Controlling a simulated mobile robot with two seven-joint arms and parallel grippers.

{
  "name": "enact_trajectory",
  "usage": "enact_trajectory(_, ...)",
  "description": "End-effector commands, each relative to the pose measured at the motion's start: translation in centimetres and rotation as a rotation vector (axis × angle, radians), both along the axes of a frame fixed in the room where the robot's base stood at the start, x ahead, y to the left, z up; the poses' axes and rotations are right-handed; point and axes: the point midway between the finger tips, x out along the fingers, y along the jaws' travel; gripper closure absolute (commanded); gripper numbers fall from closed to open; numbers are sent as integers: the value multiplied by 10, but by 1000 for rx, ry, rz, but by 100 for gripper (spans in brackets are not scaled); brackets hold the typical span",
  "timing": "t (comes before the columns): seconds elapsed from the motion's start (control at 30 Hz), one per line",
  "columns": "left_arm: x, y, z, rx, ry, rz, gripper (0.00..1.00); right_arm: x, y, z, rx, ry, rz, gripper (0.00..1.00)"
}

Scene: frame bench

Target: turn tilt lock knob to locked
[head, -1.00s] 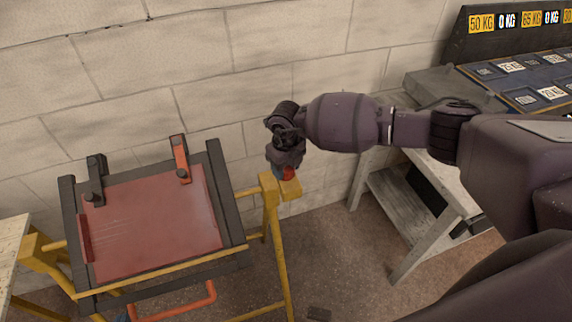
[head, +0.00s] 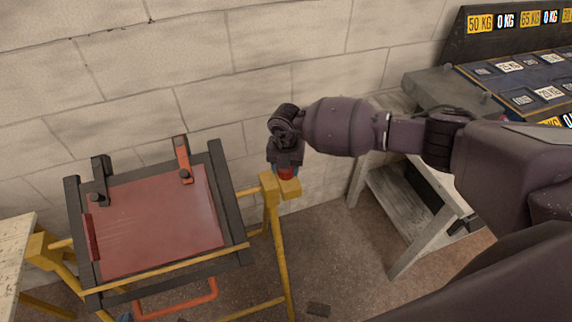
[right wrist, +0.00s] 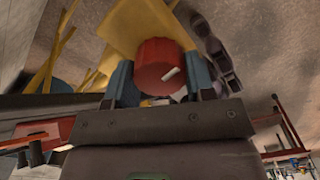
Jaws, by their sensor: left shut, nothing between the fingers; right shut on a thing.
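The red tilt lock knob (head: 286,172) is on top of the yellow stand's right post. The right wrist view shows the round knob (right wrist: 155,70) close up, with a short white mark slanting across its face. My right gripper (head: 285,167) points down over the post, its blue fingers on either side of the knob. In the right wrist view my gripper (right wrist: 160,82) is shut on the knob. The fingers cover its sides. The tilting frame with its red panel (head: 155,225) hangs on the stand, tilted. I cannot make out my left gripper.
A yellow stand (head: 272,230) carries the frame. A block wall (head: 330,50) is close behind. A grey wooden bench (head: 425,215) stands to the right, below a board of weight labels (head: 530,70). A pale table edge (head: 15,250) is at far left. The floor between stand and bench is mostly clear.

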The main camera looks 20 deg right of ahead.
Motion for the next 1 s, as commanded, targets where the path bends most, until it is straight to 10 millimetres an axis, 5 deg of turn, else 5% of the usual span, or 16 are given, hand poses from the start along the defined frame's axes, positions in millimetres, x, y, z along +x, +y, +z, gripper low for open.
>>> enact_trajectory(0.8,-1,0,0,-1,5,1,100,1,0,1,0,-1,-117,74)
enact_trajectory(0.83,-1,0,0,-1,5,1,100,1,0,1,0,-1,-117,46)
enact_trajectory(1.0,-1,0,1,-1,3,1,100,1,0,1,0,-1,-115,25)
